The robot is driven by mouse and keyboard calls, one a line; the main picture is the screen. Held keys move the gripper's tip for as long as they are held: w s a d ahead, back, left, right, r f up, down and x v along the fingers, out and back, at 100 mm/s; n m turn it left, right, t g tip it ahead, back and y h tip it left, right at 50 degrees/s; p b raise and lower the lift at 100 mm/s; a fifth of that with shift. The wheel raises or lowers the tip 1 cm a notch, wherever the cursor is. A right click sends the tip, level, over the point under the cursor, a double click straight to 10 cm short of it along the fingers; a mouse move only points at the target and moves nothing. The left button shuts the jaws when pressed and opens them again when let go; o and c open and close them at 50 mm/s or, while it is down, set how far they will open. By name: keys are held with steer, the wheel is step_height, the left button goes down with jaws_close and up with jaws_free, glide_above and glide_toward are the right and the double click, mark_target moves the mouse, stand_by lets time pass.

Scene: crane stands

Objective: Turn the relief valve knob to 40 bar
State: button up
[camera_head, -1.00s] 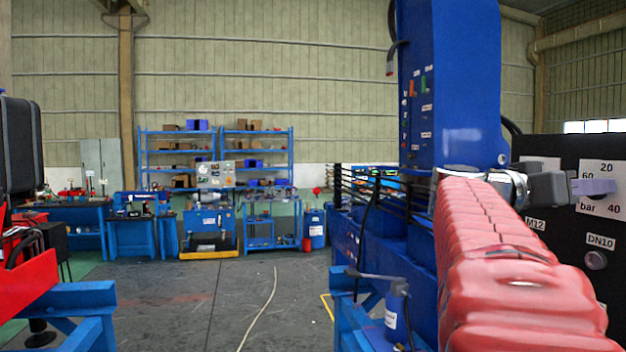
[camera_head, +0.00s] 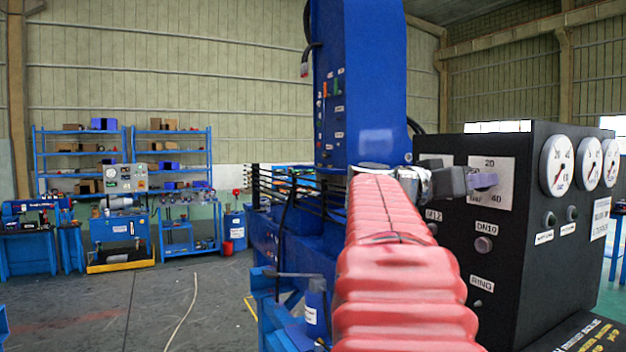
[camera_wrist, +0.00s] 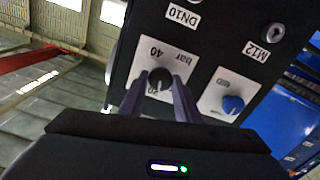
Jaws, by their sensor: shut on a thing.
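The relief valve knob (camera_wrist: 158,79) is a black round knob on a white plate (camera_wrist: 146,52) marked 20, 40 and bar in the wrist view. My gripper (camera_wrist: 158,95) has its two fingers on either side of the knob, shut on it. The knob's pointer cannot be made out. In the head view my gripper (camera_head: 486,181) is at the same plate (camera_head: 492,164) on the black panel; its fingers cover the knob and part of the markings.
A blue knob (camera_wrist: 232,104) sits on a neighbouring white plate in the wrist view. The black panel box (camera_head: 540,230) also carries a DN10 fitting (camera_head: 484,244) and round gauges (camera_head: 557,165). A blue column (camera_head: 362,90) stands behind my arm. The floor (camera_head: 170,300) at left is mostly clear.

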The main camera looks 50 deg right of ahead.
steer(key=shift+c, duration=1)
steer(key=shift+w, duration=0.1)
steer(key=shift+n, duration=0.5)
steer(key=n, duration=2)
steer(key=shift+w+d+f, duration=0.1)
steer(key=shift+w+f, duration=0.05)
steer(key=shift+f, duration=0.25)
steer(key=shift+n, duration=0.3)
steer(key=o, duration=1)
